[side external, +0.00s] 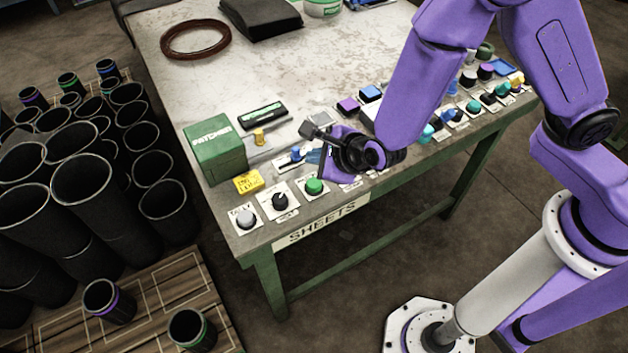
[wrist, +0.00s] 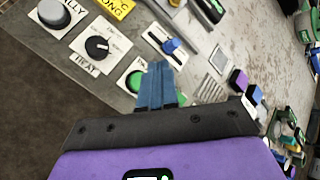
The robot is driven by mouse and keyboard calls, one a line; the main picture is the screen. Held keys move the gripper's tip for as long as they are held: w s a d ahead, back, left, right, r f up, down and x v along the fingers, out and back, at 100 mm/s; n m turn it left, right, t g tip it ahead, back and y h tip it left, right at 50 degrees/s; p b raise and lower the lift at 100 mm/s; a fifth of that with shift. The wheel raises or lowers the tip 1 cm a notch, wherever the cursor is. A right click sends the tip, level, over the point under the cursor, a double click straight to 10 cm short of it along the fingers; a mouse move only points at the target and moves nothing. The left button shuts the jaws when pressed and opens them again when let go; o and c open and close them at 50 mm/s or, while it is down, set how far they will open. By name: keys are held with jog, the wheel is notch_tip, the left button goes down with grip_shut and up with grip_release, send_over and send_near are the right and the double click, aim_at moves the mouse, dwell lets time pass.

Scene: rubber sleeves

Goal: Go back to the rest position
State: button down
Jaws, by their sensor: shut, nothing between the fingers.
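My gripper (side external: 311,157) is over the front edge of the panel table, with its purple palm and black wrist to the right of the fingers. In the wrist view its two blue fingers (wrist: 156,72) lie side by side, shut and empty. They partly cover a green button (wrist: 136,80). The green button (side external: 314,186) also shows in the side view, just below the fingers. A blue slider (wrist: 170,45) is just beyond the fingertips. I cannot tell whether the fingertips touch anything.
The table (side external: 335,60) carries a black knob (side external: 280,200), a grey button (side external: 246,218), a green box (side external: 214,150) and several other controls to the right. Black sleeves (side external: 85,190) crowd the left. Two sleeves stand on a wooden pallet (side external: 150,310).

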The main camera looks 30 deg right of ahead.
dwell(0.4)
jog(key=s+d+r+n+g+y, duration=0.3)
jog(key=s+r+n+g, duration=0.5)
jog(key=s+n, duration=0.85)
jog(key=s+d+r+n+h, duration=0.2)
jog(key=s+d+r+n, duration=0.1)
jog(key=d+n, duration=0.7)
jog(key=s+d+r+n+h, duration=0.2)
jog(key=s+d+r+n, duration=0.2)
jog(key=d+n, duration=0.5)
jog(key=shift+s+d+n+g+h, duration=0.15)
jog(key=shift+d+n+g+h, duration=0.2)
jog(key=shift+n, duration=0.5)
